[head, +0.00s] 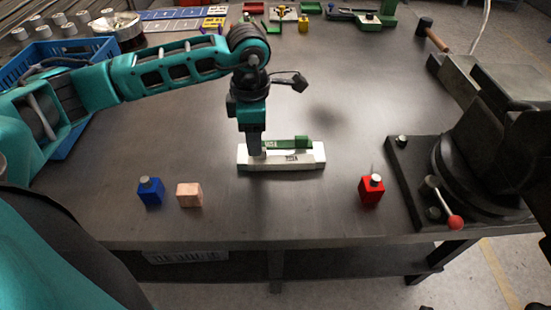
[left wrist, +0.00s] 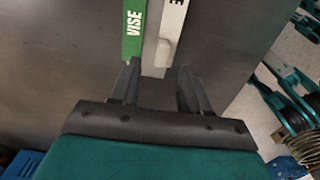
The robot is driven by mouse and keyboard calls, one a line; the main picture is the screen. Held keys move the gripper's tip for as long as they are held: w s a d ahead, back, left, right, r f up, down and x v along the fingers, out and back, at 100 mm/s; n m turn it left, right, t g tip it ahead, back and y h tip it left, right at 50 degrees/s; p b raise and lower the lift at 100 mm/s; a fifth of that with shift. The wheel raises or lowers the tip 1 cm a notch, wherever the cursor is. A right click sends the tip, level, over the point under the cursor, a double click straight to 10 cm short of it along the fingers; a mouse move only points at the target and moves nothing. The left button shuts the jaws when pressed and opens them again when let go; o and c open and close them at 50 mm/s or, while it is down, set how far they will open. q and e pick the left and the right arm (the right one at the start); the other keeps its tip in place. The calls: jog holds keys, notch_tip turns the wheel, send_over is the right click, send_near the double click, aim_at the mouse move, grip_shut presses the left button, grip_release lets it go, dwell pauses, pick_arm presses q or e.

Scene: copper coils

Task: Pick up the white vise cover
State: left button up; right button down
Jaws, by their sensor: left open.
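The white vise cover (head: 310,159) is a long bar lying on the table's middle, with its lettered face toward me. A green vise cover (head: 290,143) lies right along its far side. My left gripper (head: 256,154) points down at the left end of the white cover. In the left wrist view my left gripper (left wrist: 160,70) is open, with the white cover's knobbed end (left wrist: 170,28) between or just ahead of its fingertips. The green cover (left wrist: 134,32) is close to the left finger there. I cannot tell whether the fingers touch either cover. My right gripper is not in view.
A blue block (head: 151,191) and a copper-coloured block (head: 189,194) stand at front left, a red block (head: 371,190) at front right. A dark vise (head: 480,155) fills the right edge. A blue crate (head: 75,52) is at left. The table between is clear.

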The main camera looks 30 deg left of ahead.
aim_at(281, 159)
pick_arm(q)
jog(key=shift+s+a+f, duration=0.15)
jog(key=shift+f, duration=1.75)
grip_shut()
